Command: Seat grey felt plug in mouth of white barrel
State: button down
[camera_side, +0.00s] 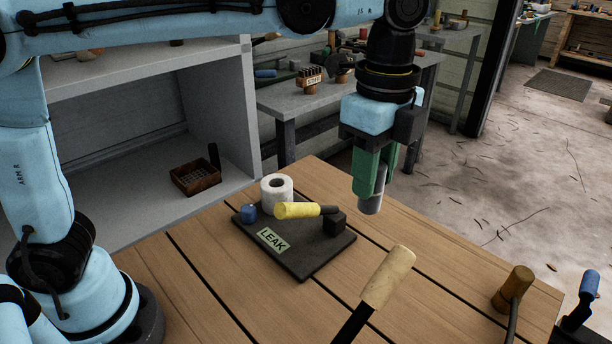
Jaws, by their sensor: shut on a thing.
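The white barrel (277,194) stands upright at the back of a dark board on the wooden table, its round dark mouth facing up. My gripper (374,180) has green fingers and points down, above and to the right of the board. It is shut on a grey cylinder, the grey felt plug (371,202), whose lower end sticks out below the fingers. The plug is held in the air, well apart from the barrel. The upper part of the plug is hidden by the fingers.
The dark board (300,262) carries a "LEAK" label (273,240), a blue piece (249,212) and a yellow-handled tool (298,210) lying beside the barrel. A wooden-handled tool (388,277) rises in front. A brown-handled tool (513,288) stands at the right.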

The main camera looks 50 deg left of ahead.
notch_tip(320, 180, up, 2)
jog(key=shift+r, duration=0.2)
jog(key=w+a+n, duration=0.2)
jog(key=a+n, duration=0.1)
jog(key=a, duration=1)
jog(key=w+a+n, duration=0.2)
jog(key=a+n, duration=0.1)
jog(key=a, duration=1)
notch_tip(320, 180, down, 5)
jog(key=shift+r, duration=0.1)
jog(key=shift+f, duration=0.2)
jog(key=shift+f, duration=2.35)
jog(key=shift+f, duration=0.1)
jog(key=shift+f, duration=1.6)
